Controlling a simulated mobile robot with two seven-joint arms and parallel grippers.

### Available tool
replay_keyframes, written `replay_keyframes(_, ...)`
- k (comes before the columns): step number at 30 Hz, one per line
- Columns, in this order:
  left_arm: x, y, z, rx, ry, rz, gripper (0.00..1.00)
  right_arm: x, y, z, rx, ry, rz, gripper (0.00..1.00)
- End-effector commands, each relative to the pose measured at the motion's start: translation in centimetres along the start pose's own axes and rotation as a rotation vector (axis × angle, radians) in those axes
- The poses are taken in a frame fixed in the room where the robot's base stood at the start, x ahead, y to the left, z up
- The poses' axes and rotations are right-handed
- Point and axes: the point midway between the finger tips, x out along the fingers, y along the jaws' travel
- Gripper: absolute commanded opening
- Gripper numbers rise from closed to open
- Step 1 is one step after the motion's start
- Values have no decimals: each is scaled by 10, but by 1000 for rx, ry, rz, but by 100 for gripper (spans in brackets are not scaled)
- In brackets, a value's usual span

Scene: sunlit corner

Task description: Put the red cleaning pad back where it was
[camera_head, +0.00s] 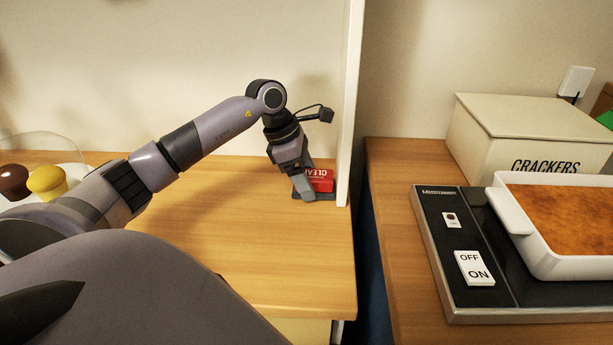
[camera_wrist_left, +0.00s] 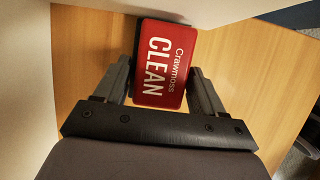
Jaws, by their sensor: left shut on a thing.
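The red cleaning pad (camera_head: 321,180), lettered "CLEAN", is at the right end of the left wooden counter (camera_head: 200,223), close by the white upright panel. It also shows in the left wrist view (camera_wrist_left: 160,62), between the two fingers. My left gripper (camera_head: 304,191) points down and is shut on the pad, hiding part of it. A dark grey edge (camera_head: 327,197) shows at the foot of the pad; I cannot tell whether the pad rests on it. My right gripper is not in view.
A white panel (camera_head: 350,100) stands right beside the pad. A gap parts the counters. On the right counter are a crackers box (camera_head: 525,135), a cooker (camera_head: 451,285) and a white dish (camera_head: 515,220). Cupcakes (camera_head: 46,182) under a clear dome are at far left. The left counter's middle is clear.

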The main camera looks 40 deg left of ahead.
Motion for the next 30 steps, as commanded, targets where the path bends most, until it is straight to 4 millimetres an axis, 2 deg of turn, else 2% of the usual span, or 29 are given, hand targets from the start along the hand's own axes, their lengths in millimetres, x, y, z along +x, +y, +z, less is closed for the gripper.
replay_keyframes(6,3,0,-2,0,0,0,41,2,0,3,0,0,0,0)
replay_keyframes(7,4,0,-2,0,0,0,73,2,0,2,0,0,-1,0)
replay_keyframes(9,3,0,-1,0,0,0,95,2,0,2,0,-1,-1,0)
replay_keyframes(21,-3,0,1,0,0,0,95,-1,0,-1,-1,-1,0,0)
replay_keyframes(26,-30,1,0,0,-1,4,95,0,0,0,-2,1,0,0)
replay_keyframes(30,-62,1,0,0,-1,5,95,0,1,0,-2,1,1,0)
